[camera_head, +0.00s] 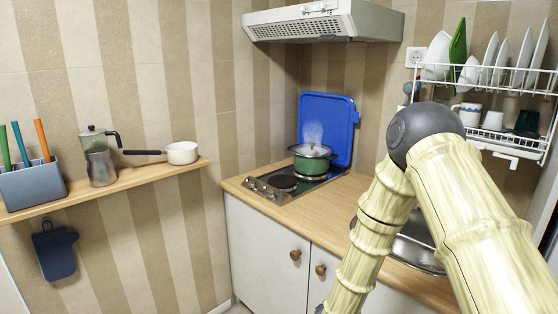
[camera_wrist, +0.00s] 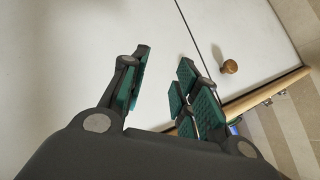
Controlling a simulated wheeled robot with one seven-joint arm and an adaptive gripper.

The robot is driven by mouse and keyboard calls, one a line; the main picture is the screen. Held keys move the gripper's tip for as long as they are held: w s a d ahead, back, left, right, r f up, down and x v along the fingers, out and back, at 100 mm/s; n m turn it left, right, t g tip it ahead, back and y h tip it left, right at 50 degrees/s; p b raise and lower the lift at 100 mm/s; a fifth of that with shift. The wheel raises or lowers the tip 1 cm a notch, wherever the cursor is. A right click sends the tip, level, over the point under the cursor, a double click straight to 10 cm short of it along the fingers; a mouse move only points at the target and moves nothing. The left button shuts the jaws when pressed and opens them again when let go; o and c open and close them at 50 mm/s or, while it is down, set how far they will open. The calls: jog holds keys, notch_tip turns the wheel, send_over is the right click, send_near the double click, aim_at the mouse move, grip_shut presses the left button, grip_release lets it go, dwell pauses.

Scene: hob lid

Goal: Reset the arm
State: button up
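My gripper (camera_wrist: 163,85) shows in the wrist view with its two green-padded fingers apart and nothing between them. It is in front of the white cabinet doors (camera_wrist: 105,30), with a round wooden knob (camera_wrist: 229,67) to the right of the fingers. In the head view my arm, with pale bamboo-like links and a dark grey joint, rises on the right. The gripper itself is not clearly visible there. A green pot (camera_head: 312,162) with a lid stands on the hob (camera_head: 267,188), and steam rises above it. The blue hob lid (camera_head: 327,120) stands upright behind the pot.
A wooden shelf (camera_head: 135,182) on the left wall bears a utensil holder (camera_head: 32,185), a moka pot (camera_head: 98,160) and a white saucepan (camera_head: 182,153). A range hood (camera_head: 325,22) hangs above the hob. A dish rack (camera_head: 500,90) is at right. My arm partly covers the sink (camera_head: 415,245).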

jog(key=s+d+f+n+g+y, duration=0.1)
jog(key=s+d+f+n+g, duration=0.2)
jog(key=s+f, duration=0.85)
jog(key=s+d+f+n+g, duration=0.1)
jog(key=s+f+n+g, duration=0.1)
jog(key=s, duration=0.8)
jog(key=s+d+f+n+g, duration=0.1)
jog(key=s+f+n+g, duration=0.1)
jog(key=s, duration=0.9)
jog(key=s+d+f+n+g+y, duration=0.1)
jog(key=s+d+n+g, duration=0.1)
jog(key=s, duration=0.9)
jog(key=shift+f+n+g, duration=0.4)
jog(key=shift+n+g, duration=0.1)
jog(key=shift+n, duration=0.2)
jog(key=shift+w, duration=0.2)
